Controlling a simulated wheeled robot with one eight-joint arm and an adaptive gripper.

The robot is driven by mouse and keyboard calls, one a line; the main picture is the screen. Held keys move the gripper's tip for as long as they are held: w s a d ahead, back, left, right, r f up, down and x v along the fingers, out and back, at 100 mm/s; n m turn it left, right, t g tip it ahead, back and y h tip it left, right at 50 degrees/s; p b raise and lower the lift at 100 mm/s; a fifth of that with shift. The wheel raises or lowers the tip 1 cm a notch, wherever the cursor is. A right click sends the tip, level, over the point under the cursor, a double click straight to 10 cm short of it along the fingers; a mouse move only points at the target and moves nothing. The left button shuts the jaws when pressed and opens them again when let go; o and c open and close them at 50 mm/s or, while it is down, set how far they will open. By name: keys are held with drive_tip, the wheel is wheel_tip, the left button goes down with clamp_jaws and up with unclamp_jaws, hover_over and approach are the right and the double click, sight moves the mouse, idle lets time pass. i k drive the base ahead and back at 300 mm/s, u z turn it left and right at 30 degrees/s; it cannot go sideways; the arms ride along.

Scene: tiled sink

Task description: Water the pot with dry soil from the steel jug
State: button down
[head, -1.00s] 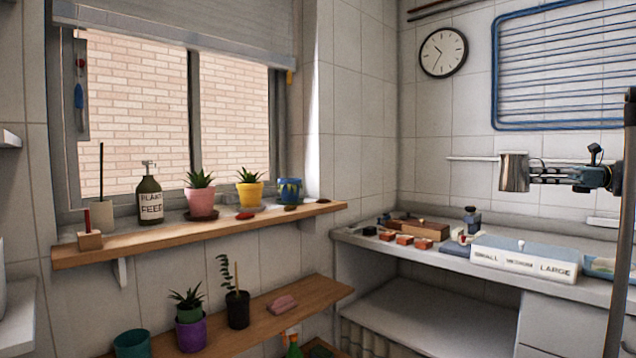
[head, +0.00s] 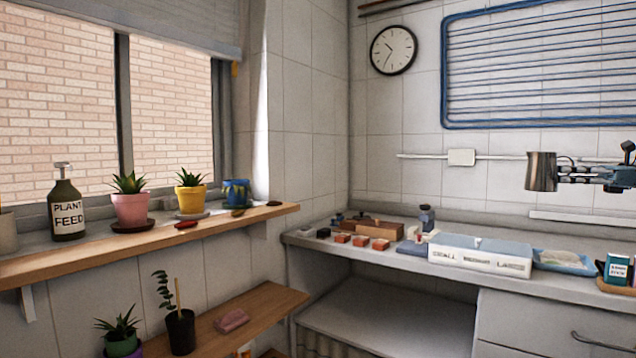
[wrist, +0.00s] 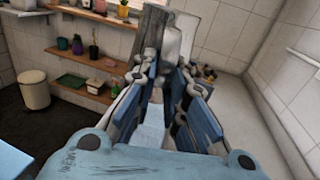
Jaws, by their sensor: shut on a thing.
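The steel jug (head: 541,171) is held upright in the air at the right of the head view, above the counter. My gripper (head: 562,174) is shut on it from the right. In the wrist view the jug (wrist: 152,38) shows between the fingers of my gripper (wrist: 165,62). A pink pot (head: 131,209) and a yellow pot (head: 191,199), each with a spiky plant, stand on the upper wooden shelf. I cannot tell which soil is dry.
A plant feed bottle (head: 67,210) and a blue patterned pot (head: 236,192) stand on the upper shelf (head: 150,238). The counter holds a white labelled box (head: 480,258), a blue tray (head: 563,262) and several small blocks. Air between jug and shelf is clear.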

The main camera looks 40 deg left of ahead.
sight(237, 189)
drive_tip(key=u, duration=0.1)
drive_tip(key=k, duration=1.45)
drive_tip(key=u, duration=1.3)
drive_tip(key=i, duration=0.95)
drive_tip(key=z, duration=0.05)
